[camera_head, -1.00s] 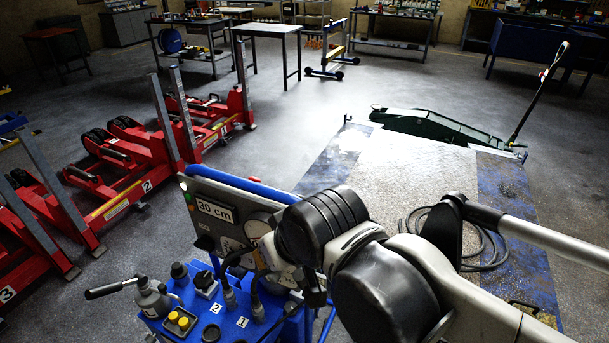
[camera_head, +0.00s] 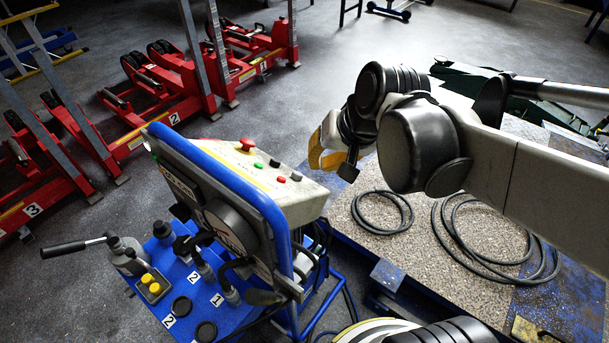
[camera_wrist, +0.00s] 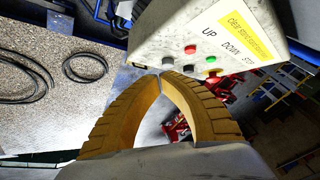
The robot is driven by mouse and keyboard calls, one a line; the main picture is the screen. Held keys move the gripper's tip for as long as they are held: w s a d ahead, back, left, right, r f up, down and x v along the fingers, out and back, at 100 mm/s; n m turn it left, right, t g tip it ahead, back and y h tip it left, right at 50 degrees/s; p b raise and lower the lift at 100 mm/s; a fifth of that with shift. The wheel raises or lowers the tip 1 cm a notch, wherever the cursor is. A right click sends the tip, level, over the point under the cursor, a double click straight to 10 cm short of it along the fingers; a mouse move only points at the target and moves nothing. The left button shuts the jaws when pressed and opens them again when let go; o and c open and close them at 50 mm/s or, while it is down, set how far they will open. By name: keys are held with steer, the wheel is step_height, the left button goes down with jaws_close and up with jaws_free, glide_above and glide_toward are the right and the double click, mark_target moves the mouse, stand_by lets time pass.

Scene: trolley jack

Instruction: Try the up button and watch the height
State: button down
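A pale control box (camera_head: 265,165) on a blue-framed stand carries several buttons, including a large red one (camera_head: 247,144). In the wrist view, the box (camera_wrist: 185,25) shows labels UP, DOWN and STOP beside red, black and green buttons (camera_wrist: 211,59). Which button belongs to UP is unclear. My gripper (camera_wrist: 161,75) has its yellow fingers shut at the tips, empty, and close to the box's button face; contact cannot be told. In the head view, my gripper (camera_head: 318,150) is partly hidden by my arm, right of the box. The height sign (camera_head: 178,186) is seen too obliquely to read.
A speckled platform (camera_head: 375,240) with black cable loops lies right of the stand. Red numbered lifting columns (camera_head: 135,125) stand at the left. A green trolley jack (camera_head: 520,98) is at upper right, partly behind my arm. Grey floor (camera_head: 310,60) is clear behind the box.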

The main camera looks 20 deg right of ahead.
mark_target(298, 174)
steer(key=w+d+m+g+y+p, duration=0.1)
steer(key=w+d+m+y+p, duration=0.2)
steer(key=w, duration=0.9)
steer(key=m+y+p, duration=0.2)
steer(key=p, duration=0.1)
steer(key=shift+w+f+m+g, duration=0.2)
steer(key=shift+f+m+g, duration=0.05)
steer(key=shift+m+g, duration=0.05)
steer(key=shift+s+a+f+b, duration=0.5)
steer(key=shift+a+f+b, duration=0.3)
steer(key=shift+f, duration=0.35)
steer(key=shift+s+a+f+b, duration=0.55)
steer(key=shift+a+f+b, duration=0.3)
steer(key=shift+f, duration=0.35)
steer(key=shift+s+a+f+b, duration=0.5)
steer(key=shift+a+f+b, duration=0.15)
steer(key=shift+f+b, duration=0.4)
steer(key=shift+f, duration=0.15)
steer(key=shift+s+a+f, duration=0.15)
steer(key=shift+a+f, duration=0.05)
steer(key=shift+f, duration=0.05)
